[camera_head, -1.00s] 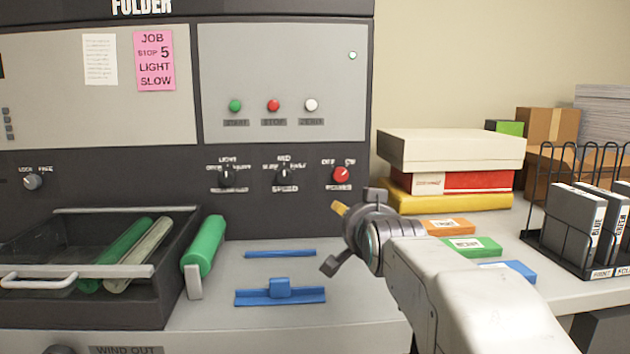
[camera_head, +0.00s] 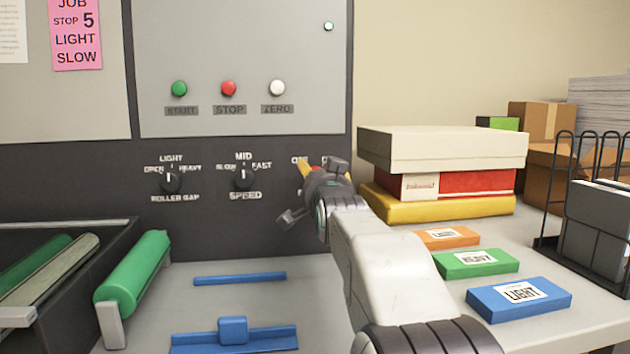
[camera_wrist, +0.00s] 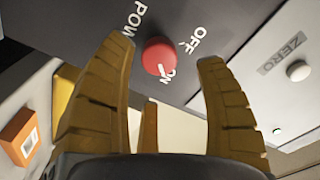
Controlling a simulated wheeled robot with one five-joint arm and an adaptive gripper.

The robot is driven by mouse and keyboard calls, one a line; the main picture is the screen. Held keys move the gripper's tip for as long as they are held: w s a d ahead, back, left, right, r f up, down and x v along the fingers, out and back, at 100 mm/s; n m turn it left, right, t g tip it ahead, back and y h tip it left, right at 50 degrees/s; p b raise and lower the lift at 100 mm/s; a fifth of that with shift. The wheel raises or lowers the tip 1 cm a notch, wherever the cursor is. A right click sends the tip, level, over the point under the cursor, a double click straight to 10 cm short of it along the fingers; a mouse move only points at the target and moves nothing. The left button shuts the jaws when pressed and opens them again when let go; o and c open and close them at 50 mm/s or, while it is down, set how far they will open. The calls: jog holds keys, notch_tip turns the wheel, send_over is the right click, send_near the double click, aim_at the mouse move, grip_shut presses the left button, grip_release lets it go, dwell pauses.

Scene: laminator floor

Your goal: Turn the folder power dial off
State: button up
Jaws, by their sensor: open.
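The folder power dial (camera_wrist: 158,56) is a round red knob on the dark panel of the folder machine. In the wrist view it shows between and beyond my two yellow finger tips, with the OFF and ON labels beside it. Its white pointer mark faces the ON label. My gripper (camera_wrist: 165,52) is open, with a finger on each side of the dial in the picture; I cannot tell whether either touches it. In the head view my gripper (camera_head: 304,172) is at the panel's right part and hides most of the dial and its labels.
The speed dial (camera_head: 243,177) and roller gap dial (camera_head: 170,181) are to the left on the same panel. Start, stop and zero buttons (camera_head: 277,88) are above. Stacked boxes (camera_head: 442,147) stand close to the right. Coloured packets (camera_head: 518,298) lie on the table.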

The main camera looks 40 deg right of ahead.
jog(key=shift+x, duration=2.3)
jog(key=shift+c, duration=0.5)
jog(key=shift+s, duration=0.1)
jog(key=c, duration=1.1)
